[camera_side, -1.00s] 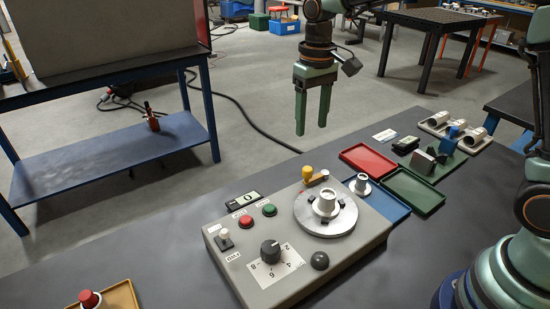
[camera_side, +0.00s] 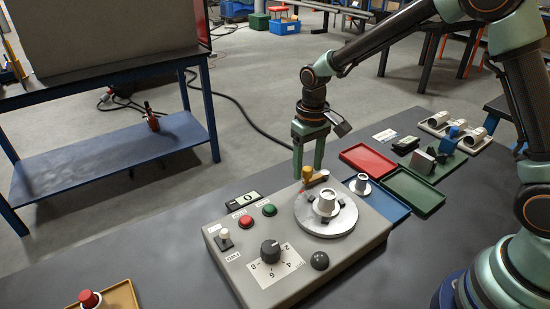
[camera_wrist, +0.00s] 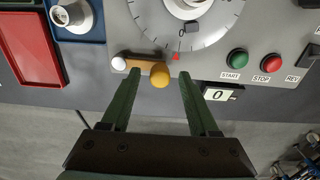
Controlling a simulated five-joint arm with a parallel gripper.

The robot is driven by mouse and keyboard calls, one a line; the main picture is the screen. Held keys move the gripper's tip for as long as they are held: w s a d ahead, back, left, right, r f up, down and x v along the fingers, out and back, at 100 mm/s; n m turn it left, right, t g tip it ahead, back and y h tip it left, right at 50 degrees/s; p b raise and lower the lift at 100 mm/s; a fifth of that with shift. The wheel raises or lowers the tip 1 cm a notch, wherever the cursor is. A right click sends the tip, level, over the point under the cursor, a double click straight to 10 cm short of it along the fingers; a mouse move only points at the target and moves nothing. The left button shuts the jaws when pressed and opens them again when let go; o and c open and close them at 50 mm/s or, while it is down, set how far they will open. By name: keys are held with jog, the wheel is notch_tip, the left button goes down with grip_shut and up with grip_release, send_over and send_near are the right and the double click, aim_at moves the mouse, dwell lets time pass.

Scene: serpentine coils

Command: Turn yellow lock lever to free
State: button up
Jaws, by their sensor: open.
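The yellow lock lever has a round yellow knob (camera_side: 307,173) and a short orange-brown arm (camera_wrist: 141,65). It sits on the back edge of the grey control box (camera_side: 225,262), beside the round metal dial (camera_side: 314,225). In the wrist view the yellow knob (camera_wrist: 159,75) is at the arm's right end, and a pale round cap (camera_wrist: 119,63) is at its left end. My gripper (camera_side: 307,167) is open and points down over the lever. In the wrist view its fingers (camera_wrist: 158,78) stand on both sides of the knob, apparently without touching it.
Red (camera_side: 365,158) and green (camera_side: 414,190) trays lie to the right.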

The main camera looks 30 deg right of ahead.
grip_shut()
jog(key=shift+r, duration=0.1)
dwell(1.3)
